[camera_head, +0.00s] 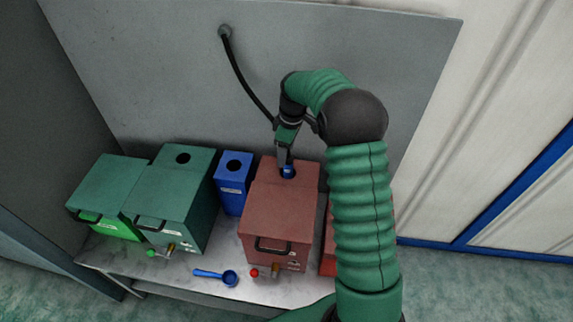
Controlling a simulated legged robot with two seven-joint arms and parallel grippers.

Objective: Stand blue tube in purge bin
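My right arm comes in from the lower right, and its gripper (286,162) points down at the round hole in the top of the red-brown box. A small blue piece (288,171), possibly the blue tube, shows in that hole at the fingertips. I cannot tell whether the fingers grip it. A narrow blue bin (232,190) with a round hole in its top and a pale label stands just left of the red-brown box; it may be the purge bin. My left gripper is not in view.
The red-brown box (278,217) has a front handle. Green boxes (178,205) (108,187) stand left. A blue ladle (229,278) lies at the front of the pale table (190,290). A black hose (240,76) runs from the grey wall panel. My arm hides part of another red box (327,250).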

